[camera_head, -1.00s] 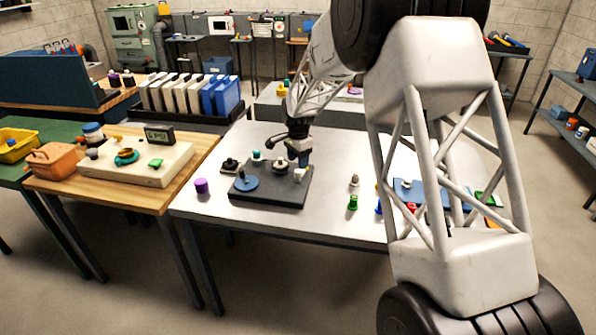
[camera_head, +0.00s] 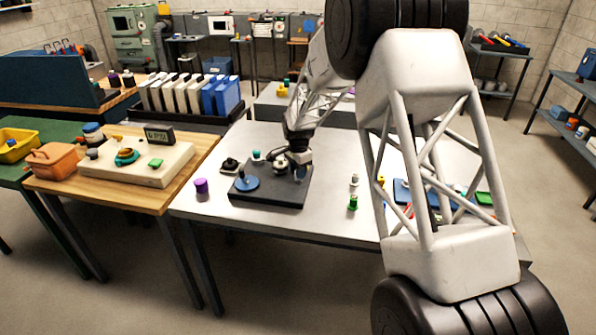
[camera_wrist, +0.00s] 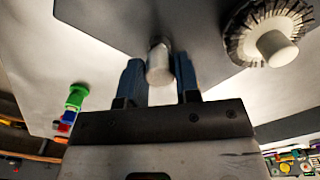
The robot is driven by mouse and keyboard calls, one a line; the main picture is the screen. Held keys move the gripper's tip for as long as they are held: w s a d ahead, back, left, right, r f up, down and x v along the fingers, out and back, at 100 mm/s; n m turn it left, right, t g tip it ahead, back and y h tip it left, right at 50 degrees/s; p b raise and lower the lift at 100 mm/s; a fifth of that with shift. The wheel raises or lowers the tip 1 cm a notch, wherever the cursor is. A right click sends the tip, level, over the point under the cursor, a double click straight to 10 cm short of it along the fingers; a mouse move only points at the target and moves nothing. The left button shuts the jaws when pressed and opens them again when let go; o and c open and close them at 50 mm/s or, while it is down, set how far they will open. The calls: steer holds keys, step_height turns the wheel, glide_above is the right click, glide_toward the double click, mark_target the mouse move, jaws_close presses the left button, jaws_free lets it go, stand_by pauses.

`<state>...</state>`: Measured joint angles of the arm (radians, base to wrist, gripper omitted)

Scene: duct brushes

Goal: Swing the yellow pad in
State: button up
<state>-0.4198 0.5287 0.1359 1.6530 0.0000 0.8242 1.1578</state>
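I cannot make out a yellow pad on the dark fixture plate (camera_head: 265,200). A small yellow item (camera_head: 381,181) shows at the edge of my arm, right of the plate; its shape is unclear. My gripper (camera_head: 300,172) is low over the plate's right side. In the wrist view, a pale cylindrical post (camera_wrist: 159,64) stands between its two fingers (camera_wrist: 160,82). The gaps are very narrow, so I cannot tell whether they touch it. A round bristled brush with a white hub (camera_wrist: 277,48) is to the right. A blue disc (camera_head: 246,184) sits on the plate's left part.
My arm hides part of the table's right side. The front table strip (camera_head: 290,222) is clear.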

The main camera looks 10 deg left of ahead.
jaws_close()
steer(key=n, duration=1.2)
steer(key=shift+r+n, duration=0.1)
steer(key=shift+n, duration=0.3)
stand_by(0.4)
steer(key=o, duration=0.5)
jaws_free()
steer(key=shift+o, duration=0.2)
